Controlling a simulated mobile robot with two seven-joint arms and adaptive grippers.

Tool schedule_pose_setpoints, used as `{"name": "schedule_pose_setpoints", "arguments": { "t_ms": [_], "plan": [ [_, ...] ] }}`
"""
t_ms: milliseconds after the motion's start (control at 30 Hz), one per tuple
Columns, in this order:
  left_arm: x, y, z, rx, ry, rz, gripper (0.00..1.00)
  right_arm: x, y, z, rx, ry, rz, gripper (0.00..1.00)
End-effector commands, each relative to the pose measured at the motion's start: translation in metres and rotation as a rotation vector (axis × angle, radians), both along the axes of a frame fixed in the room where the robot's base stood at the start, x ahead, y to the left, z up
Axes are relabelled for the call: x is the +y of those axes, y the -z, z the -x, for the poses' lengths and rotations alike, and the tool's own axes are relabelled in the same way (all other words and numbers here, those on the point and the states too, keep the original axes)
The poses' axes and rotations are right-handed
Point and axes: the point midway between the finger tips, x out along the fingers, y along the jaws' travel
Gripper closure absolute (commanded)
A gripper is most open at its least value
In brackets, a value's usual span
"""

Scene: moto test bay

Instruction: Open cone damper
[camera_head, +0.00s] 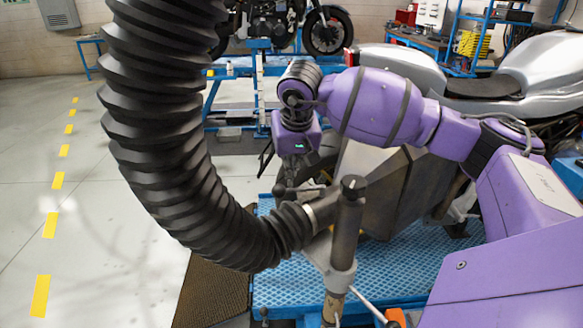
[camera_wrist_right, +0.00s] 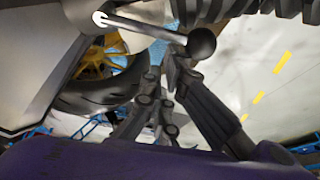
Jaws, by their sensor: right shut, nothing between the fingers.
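The metal cone (camera_head: 322,210) sits at the end of the thick black corrugated hose (camera_head: 165,130), beside an upright post. A thin lever (camera_wrist_right: 145,27) with a black ball knob (camera_wrist_right: 201,44) shows at the top of the right wrist view, probably the damper handle. My right gripper (camera_head: 279,178) hangs down from the purple arm behind the hose end, partly hidden in the head view. In the right wrist view its dark fingers (camera_wrist_right: 168,72) are shut and empty, with their tips close below the lever and knob. Whether they touch cannot be told. My left gripper is not in view.
A silver motorcycle (camera_head: 525,75) stands on the right, close to my arm. The blue platform (camera_head: 285,285) lies below the post. Another motorcycle (camera_head: 275,25) stands on a blue lift behind. Open floor (camera_head: 110,200) lies left of the hose.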

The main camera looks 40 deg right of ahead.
Motion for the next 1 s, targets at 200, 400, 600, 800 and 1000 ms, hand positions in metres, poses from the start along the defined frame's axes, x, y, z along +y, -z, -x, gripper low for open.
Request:
{"name": "schedule_pose_setpoints", "arguments": {
  "t_ms": [200,400,600,800,1000],
  "plan": [
    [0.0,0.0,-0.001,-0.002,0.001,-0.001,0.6,0.002,0.001,0.002,0.002,-0.029,0.0,1.0],
    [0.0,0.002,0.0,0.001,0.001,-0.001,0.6,0.004,0.001,0.004,0.002,-0.066,0.0,1.0],
    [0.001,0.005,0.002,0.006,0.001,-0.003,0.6,0.007,0.002,0.008,0.003,-0.133,0.0,1.0],
    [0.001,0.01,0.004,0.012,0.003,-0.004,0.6,0.012,0.002,0.015,0.005,-0.244,0.002,1.0],
    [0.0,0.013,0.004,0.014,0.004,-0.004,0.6,0.018,0.002,0.022,0.004,-0.343,0.001,1.0]
  ]
}}
